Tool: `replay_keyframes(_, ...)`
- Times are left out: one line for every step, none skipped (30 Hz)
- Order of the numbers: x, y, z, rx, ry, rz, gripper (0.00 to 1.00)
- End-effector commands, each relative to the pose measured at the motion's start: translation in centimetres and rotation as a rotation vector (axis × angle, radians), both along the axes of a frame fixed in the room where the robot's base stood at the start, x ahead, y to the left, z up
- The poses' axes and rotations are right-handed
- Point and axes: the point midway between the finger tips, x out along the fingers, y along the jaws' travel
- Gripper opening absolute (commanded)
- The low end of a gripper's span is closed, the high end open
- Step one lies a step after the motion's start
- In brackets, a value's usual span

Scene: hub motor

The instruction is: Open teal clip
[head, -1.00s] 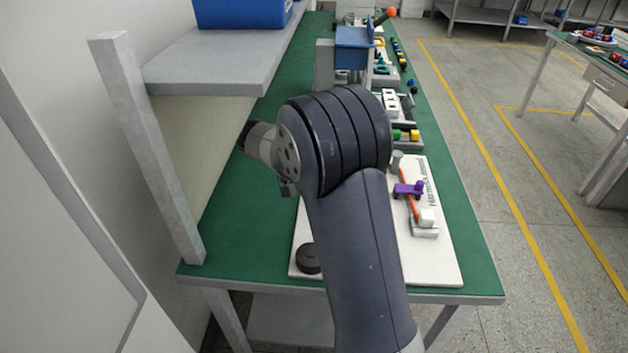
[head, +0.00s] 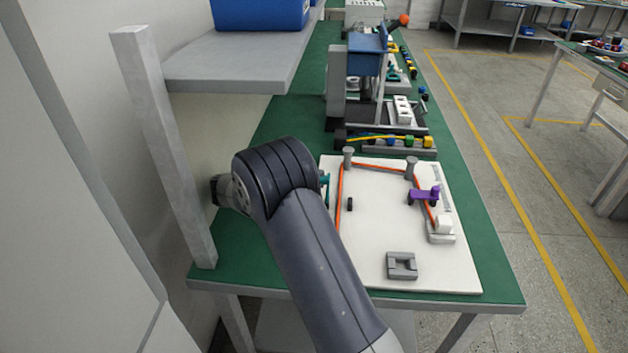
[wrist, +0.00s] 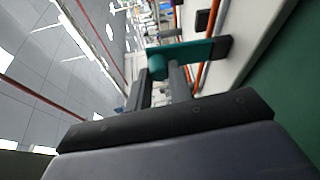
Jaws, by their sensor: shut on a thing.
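The teal clip (wrist: 192,51) shows in the wrist view as a flat bar with a round knob at one end and a dark piece at the other. My gripper (wrist: 163,78) is shut on the knob end. In the head view, a sliver of the teal clip (head: 325,186) shows at the white board's left edge, beside the orange cable (head: 339,195). My arm hides the rest of it and the gripper there. I cannot tell whether the clip's bar is clear of the cable.
The white board (head: 375,235) lies on the green bench (head: 485,255). It carries grey posts (head: 411,168), a purple clip (head: 424,197), a white block (head: 444,223), a grey block (head: 402,265) and a small black piece (head: 350,203). A shelf upright (head: 165,150) stands left of my arm.

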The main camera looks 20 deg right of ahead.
Motion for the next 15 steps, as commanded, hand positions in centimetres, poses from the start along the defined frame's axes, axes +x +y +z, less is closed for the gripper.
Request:
replay_keyframes(0.01,0.05,-0.18,-0.014,0.007,0.001,0.00)
replay_keyframes(0.00,0.05,-0.21,-0.021,0.010,0.000,0.00)
replay_keyframes(0.00,0.06,-0.23,-0.030,0.013,-0.001,0.00)
replay_keyframes(0.00,0.06,-0.24,-0.037,0.016,-0.001,0.00)
replay_keyframes(0.01,0.07,-0.25,-0.041,0.017,0.000,0.00)
replay_keyframes(0.01,0.07,-0.26,-0.047,0.019,0.000,0.00)
replay_keyframes(0.01,0.07,-0.28,-0.050,0.021,0.000,0.00)
replay_keyframes(0.01,0.07,-0.28,-0.052,0.022,0.000,0.00)
replay_keyframes(0.01,0.08,-0.29,-0.054,0.023,0.000,0.00)
replay_keyframes(0.01,0.08,-0.29,-0.055,0.023,0.000,0.00)
replay_keyframes(0.01,0.08,-0.29,-0.056,0.023,0.000,0.00)
replay_keyframes(0.01,0.08,-0.29,-0.056,0.024,0.000,0.00)
replay_keyframes(0.01,0.07,-0.28,-0.056,0.024,0.000,0.00)
replay_keyframes(0.01,0.07,-0.28,-0.056,0.024,0.001,0.00)
replay_keyframes(0.01,0.08,-0.29,-0.056,0.024,0.001,0.00)
